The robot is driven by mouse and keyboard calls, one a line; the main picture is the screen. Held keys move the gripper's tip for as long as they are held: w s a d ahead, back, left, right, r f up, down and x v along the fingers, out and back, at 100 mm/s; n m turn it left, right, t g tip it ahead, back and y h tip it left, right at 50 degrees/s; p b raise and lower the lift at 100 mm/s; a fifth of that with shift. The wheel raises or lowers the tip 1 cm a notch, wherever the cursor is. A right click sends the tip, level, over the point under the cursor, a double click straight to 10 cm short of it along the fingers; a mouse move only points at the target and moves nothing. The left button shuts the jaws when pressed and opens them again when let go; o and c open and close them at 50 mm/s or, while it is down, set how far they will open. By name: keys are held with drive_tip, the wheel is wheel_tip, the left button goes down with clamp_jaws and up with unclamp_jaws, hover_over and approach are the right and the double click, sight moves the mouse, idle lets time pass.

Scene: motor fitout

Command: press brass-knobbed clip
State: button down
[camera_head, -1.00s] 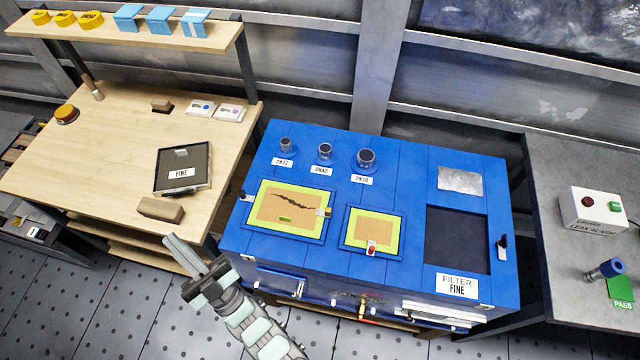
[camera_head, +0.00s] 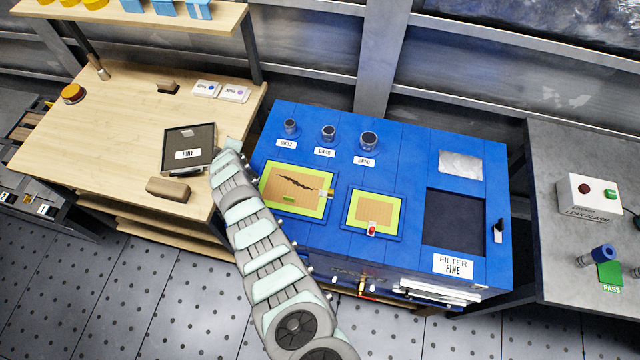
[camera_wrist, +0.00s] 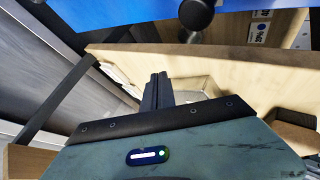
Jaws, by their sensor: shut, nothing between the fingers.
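A clip with a brass-coloured knob (camera_head: 326,193) sits at the right edge of the larger lime-framed window on the blue cabinet. A red-knobbed clip (camera_head: 371,230) sits at the lower edge of the smaller window. The end of my arm is by the right edge of the wooden table, beside the FINE tray (camera_head: 188,148), left of and apart from the brass-knobbed clip. In the wrist view my gripper (camera_wrist: 158,80) is shut, with nothing between its fingers.
The blue cabinet (camera_head: 415,150) carries several dark round fittings along its back and a dark opening at right. A wooden table (camera_head: 120,130) with a brown block (camera_head: 168,190) is at left. A grey bench (camera_head: 560,150) with a button box (camera_head: 590,198) is at right.

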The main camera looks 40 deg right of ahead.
sight(326, 194)
drive_tip(key=s+d+g, duration=0.3)
drive_tip(key=s+d, duration=0.1)
drive_tip(key=shift+d+r+g, duration=0.1)
drive_tip(key=shift+g, duration=0.2)
drive_tip(key=s+g, duration=0.1)
drive_tip(key=s, duration=0.1)
drive_tip(key=s+d+r+g, duration=0.1)
drive_tip(key=s, duration=0.1)
drive_tip(key=s+d+g, duration=0.1)
drive_tip(key=s, duration=0.1)
drive_tip(key=shift+d+r, duration=0.25)
drive_tip(key=shift+r, duration=0.1)
drive_tip(key=s+r+g+y, duration=0.1)
drive_tip(key=s+r+g, duration=0.2)
drive_tip(key=s, duration=0.3)
drive_tip(key=s+d+r+g, duration=0.1)
drive_tip(key=s+r+g, duration=0.2)
drive_tip(key=s, duration=0.4)
drive_tip(key=shift+r+n+y, duration=0.3)
drive_tip(key=shift+r+y, duration=0.1)
drive_tip(key=shift+r, duration=0.4)
drive_tip(key=shift+f, duration=0.1)
